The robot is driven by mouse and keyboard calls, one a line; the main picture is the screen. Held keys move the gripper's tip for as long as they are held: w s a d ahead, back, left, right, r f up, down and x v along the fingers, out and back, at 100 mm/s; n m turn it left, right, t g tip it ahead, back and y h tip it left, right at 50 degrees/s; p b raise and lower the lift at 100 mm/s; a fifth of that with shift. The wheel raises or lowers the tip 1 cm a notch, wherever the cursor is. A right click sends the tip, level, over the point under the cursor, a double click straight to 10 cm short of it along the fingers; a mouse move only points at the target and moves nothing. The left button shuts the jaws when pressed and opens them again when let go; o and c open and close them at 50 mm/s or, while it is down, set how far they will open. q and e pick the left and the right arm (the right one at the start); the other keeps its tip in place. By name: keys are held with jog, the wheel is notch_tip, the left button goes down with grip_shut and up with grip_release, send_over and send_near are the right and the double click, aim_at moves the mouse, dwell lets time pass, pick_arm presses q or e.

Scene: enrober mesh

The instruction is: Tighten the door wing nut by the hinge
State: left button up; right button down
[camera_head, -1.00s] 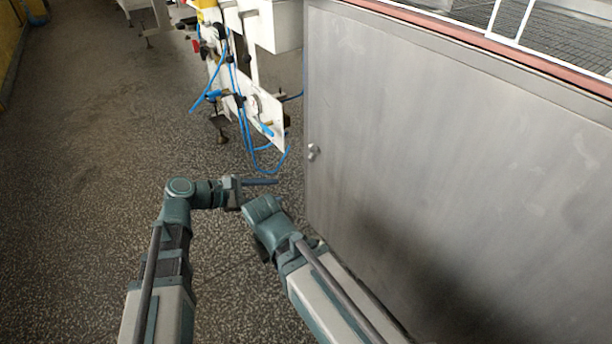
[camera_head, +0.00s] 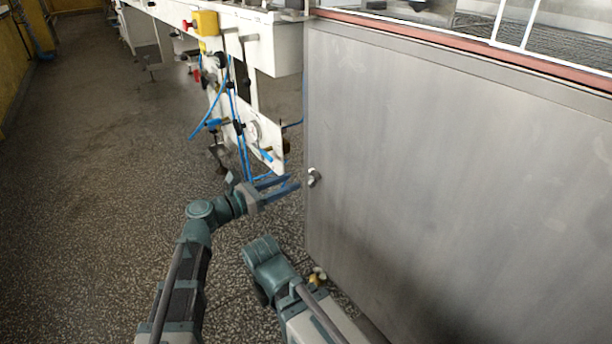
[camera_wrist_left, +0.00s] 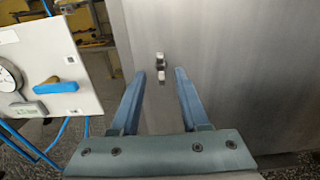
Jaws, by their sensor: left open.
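The door wing nut (camera_head: 313,177) is a small pale metal piece near the left edge of the grey metal door (camera_head: 440,170). In the left wrist view the wing nut (camera_wrist_left: 161,68) shows between and beyond my fingertips. My left gripper (camera_head: 296,184) is open, with its blue-grey fingers pointing at the wing nut from the left, a short gap away. In the left wrist view my left gripper (camera_wrist_left: 160,72) has nothing between its fingers. My right arm shows at the lower middle in the head view; its gripper cannot be made out.
A white machine frame (camera_head: 258,140) with blue hoses stands left of the door. In the left wrist view a white panel (camera_wrist_left: 50,70) carries a gauge and a blue handle. A brass-coloured fitting (camera_head: 317,277) sits low by the door. Speckled floor (camera_head: 100,200) at left is clear.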

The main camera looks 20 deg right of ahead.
aim_at(309, 174)
pick_arm(q)
jog(key=x, duration=0.6)
jog(key=shift+d, duration=0.3)
jog(key=shift+c, duration=0.2)
grip_shut()
